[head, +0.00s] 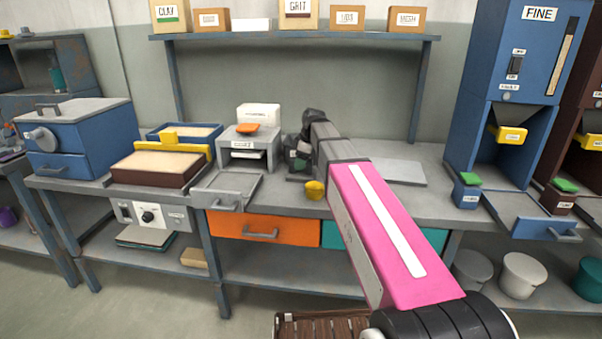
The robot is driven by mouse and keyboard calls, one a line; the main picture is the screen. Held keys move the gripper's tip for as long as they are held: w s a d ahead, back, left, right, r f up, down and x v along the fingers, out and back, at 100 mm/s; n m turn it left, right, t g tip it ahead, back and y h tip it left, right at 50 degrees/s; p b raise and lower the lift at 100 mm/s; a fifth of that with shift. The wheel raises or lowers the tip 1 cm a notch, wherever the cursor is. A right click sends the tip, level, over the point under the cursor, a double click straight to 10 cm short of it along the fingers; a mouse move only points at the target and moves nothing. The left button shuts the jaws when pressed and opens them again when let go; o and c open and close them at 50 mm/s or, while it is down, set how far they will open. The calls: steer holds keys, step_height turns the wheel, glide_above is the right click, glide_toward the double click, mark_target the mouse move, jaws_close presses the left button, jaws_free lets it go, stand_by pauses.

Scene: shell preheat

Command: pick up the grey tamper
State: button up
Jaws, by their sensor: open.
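My arm reaches from the lower right over the bench, and my dark gripper (299,160) is at its far end, low over the bench top. The gripper is small and partly hidden by my own arm; it is open. I cannot make out a grey tamper for certain; it may be hidden behind or beneath my gripper and wrist. A small yellow rounded object (315,190) stands at the bench's front edge, just in front of my gripper.
A brown box with a pale top (158,168) is farther left. A flat grey plate (398,172) lies right of my arm. The blue FINE dispenser (515,75) stands at right.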

steer(key=shift+x, duration=0.95)
jaws_close()
steer(key=shift+r, duration=0.1)
step_height(320, 180, up, 10)
steer(key=c, duration=0.7)
jaws_free()
steer(key=shift+c, duration=1)
